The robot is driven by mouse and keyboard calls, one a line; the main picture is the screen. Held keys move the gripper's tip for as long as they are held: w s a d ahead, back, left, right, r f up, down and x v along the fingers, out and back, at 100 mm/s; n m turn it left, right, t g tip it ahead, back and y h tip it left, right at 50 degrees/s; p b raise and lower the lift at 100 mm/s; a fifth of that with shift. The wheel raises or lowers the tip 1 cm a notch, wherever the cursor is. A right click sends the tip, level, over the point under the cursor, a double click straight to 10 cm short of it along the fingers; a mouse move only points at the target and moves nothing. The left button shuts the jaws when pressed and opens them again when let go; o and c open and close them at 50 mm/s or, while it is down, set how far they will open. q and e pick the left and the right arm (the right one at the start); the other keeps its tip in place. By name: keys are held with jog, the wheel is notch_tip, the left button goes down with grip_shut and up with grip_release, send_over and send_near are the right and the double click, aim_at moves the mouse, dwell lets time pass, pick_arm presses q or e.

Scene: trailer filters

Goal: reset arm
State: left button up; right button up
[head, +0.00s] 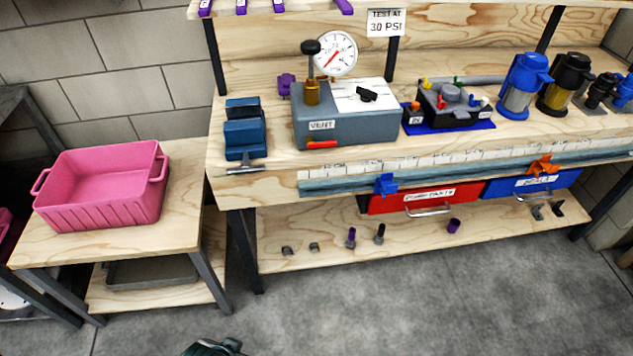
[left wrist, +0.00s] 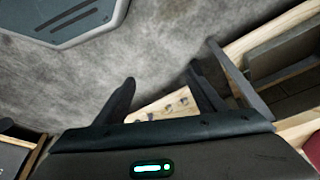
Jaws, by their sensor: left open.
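My left gripper (left wrist: 163,92) shows in the left wrist view with its two dark fingers apart and nothing between them. Beyond the fingers, the wooden lower shelf (left wrist: 145,112) with small parts on it shows in the distance. In the head view only a small dark piece of my own body shows at the bottom edge; I cannot tell which part it is. My right gripper is in neither view.
A workbench (head: 255,188) holds a blue vise (head: 245,138), a grey test box with a gauge (head: 335,53), and blue and black canisters. A pink bin (head: 100,205) stands on a side table (head: 185,190) at left. The grey floor (head: 400,305) in front is clear.

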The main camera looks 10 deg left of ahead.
pick_arm(q)
notch_tip(320, 180, down, 20)
jog(key=s+d+t+p, duration=0.1)
jog(key=d+p, duration=0.1)
jog(key=p, duration=0.2)
jog(key=shift+s+d+f+h+p, duration=0.15)
jog(key=shift+s+f+h+p, duration=0.1)
jog(key=shift+h+p, duration=0.15)
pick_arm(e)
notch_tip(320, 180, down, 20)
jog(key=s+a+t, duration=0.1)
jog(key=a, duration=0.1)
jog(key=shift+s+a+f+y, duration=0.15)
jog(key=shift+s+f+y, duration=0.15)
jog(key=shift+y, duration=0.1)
